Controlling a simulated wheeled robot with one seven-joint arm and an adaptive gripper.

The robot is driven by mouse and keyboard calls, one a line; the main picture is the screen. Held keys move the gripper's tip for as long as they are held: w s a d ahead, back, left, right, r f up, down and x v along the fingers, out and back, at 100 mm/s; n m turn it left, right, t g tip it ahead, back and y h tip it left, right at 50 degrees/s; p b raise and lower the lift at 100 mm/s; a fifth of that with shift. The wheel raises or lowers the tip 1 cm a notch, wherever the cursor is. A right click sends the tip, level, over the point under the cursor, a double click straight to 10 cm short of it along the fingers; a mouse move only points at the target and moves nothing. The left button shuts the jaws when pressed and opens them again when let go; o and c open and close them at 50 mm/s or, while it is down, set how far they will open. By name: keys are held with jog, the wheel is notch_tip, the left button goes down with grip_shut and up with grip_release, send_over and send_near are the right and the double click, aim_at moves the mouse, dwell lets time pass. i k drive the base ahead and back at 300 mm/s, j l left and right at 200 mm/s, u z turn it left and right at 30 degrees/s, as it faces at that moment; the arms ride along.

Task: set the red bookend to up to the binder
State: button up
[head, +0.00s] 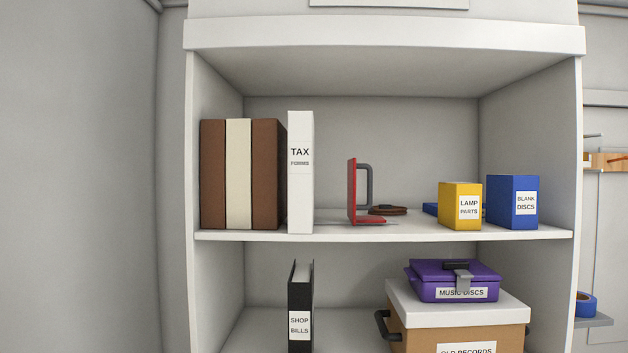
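The red bookend (352,192) stands upright on the upper shelf, with its base plate flat on the board and a dark grey handle on its right side. The white binder labelled TAX FORMS (301,190) stands upright to its left, beside a brown and cream block of books (238,175). A clear gap of bare shelf lies between the binder and the bookend; they are not touching. A black binder labelled SHOP BILLS (300,310) stands on the shelf below. My gripper is not in view.
To the right on the upper shelf are a brown coiled item (388,210), a yellow LAMP PARTS box (455,206) and a blue BLANK DISCS box (508,203). Below, a purple case (428,277) rests on a lidded box (410,325). Cabinet side walls (208,90) bound the shelves.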

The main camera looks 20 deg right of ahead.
aim_at(352, 165)
jog(key=i+l+u, duration=0.1)
jog(key=l, duration=0.25)
jog(key=i+l+u, duration=0.1)
jog(key=l, duration=0.3)
jog(key=i+l+u, duration=0.1)
jog(key=l, duration=0.25)
jog(key=i+l+u, duration=0.1)
jog(key=l, duration=0.3)
jog(key=k+l, duration=0.2)
jog(key=l, duration=0.25)
jog(key=k+l+u, duration=0.15)
jog(key=l, duration=0.25)
jog(key=k+l, duration=0.25)
jog(key=l, duration=0.15)
jog(key=k+l+u, duration=0.1)
jog(key=k+l, duration=0.15)
jog(key=l, duration=0.2)
